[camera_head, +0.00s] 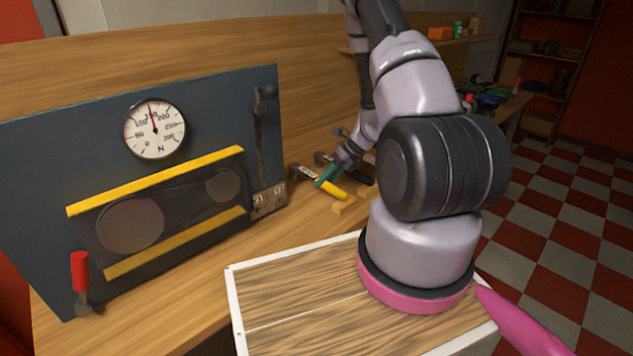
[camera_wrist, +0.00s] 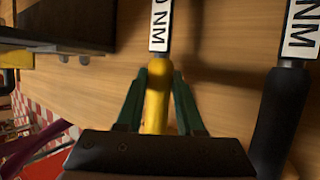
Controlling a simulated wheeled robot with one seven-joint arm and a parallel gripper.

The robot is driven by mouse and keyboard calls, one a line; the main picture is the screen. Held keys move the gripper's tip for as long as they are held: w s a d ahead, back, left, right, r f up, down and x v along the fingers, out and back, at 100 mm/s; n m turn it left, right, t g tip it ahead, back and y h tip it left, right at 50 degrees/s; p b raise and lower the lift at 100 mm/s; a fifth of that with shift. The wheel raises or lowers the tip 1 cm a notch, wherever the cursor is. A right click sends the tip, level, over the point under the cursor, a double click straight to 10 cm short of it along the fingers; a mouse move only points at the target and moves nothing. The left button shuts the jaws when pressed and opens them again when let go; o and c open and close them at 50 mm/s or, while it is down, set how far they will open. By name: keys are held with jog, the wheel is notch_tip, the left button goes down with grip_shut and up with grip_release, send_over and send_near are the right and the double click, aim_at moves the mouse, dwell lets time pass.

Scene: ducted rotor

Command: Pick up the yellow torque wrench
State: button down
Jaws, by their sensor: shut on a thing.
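The yellow torque wrench (camera_head: 333,189) is on the wooden bench in the head view, partly hidden by my gripper (camera_head: 327,176). In the wrist view its yellow handle (camera_wrist: 156,95) runs between the two green fingers of my gripper (camera_wrist: 156,88), which is shut on it. A white label with "NM" (camera_wrist: 161,25) is on the wrench beyond the fingers. The wrench appears at or just above the bench top; I cannot tell whether it touches the wood.
A black-handled wrench (camera_wrist: 278,115) with a similar label lies to the right in the wrist view. A dark panel with a round gauge (camera_head: 154,129), yellow bars and a red-handled lever (camera_head: 80,272) stands at left. A white-edged wooden box top (camera_head: 290,292) is in front.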

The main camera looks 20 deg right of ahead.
jog(key=shift+r, duration=0.1)
notch_tip(320, 180, up, 9)
jog(key=shift+r, duration=0.4)
jog(key=shift+d, duration=0.1)
dwell(0.6)
